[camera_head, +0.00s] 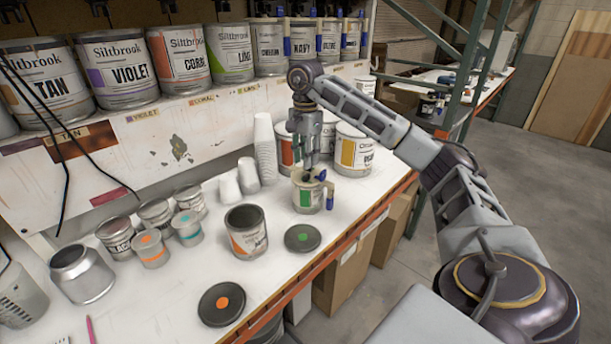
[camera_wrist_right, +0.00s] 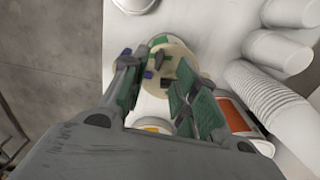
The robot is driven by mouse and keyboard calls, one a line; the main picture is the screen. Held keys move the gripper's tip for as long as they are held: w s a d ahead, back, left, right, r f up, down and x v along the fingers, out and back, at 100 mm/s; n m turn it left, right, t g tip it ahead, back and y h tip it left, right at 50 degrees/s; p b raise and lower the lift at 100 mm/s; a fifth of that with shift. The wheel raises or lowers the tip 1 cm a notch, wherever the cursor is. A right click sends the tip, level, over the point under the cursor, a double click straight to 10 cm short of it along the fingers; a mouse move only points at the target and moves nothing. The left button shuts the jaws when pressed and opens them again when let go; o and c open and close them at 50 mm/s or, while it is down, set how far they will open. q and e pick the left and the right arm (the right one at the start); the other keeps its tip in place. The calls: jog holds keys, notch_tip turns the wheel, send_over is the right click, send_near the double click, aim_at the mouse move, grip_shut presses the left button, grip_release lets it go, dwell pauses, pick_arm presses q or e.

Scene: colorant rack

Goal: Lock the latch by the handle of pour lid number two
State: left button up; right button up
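A small can (camera_head: 305,197) with a green label stands on the bench, with a cream pour lid on top. Blue latch parts (camera_head: 329,193) show on its right side. Whether a fingertip touches the lid or handle cannot be told. No number is readable on the lid. My left gripper is out of view.
An open can (camera_head: 246,238) and a dark lid with a green dot (camera_head: 303,238) stand close in front. White cup stacks (camera_head: 265,150) and larger cans (camera_head: 353,150) stand behind. Shelved cans (camera_head: 302,42), some with blue latches, line the back. The bench's orange edge (camera_head: 375,208) runs along the right.

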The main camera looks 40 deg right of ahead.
aim_at(305, 175)
jog(key=shift+f, duration=3.05)
grip_shut()
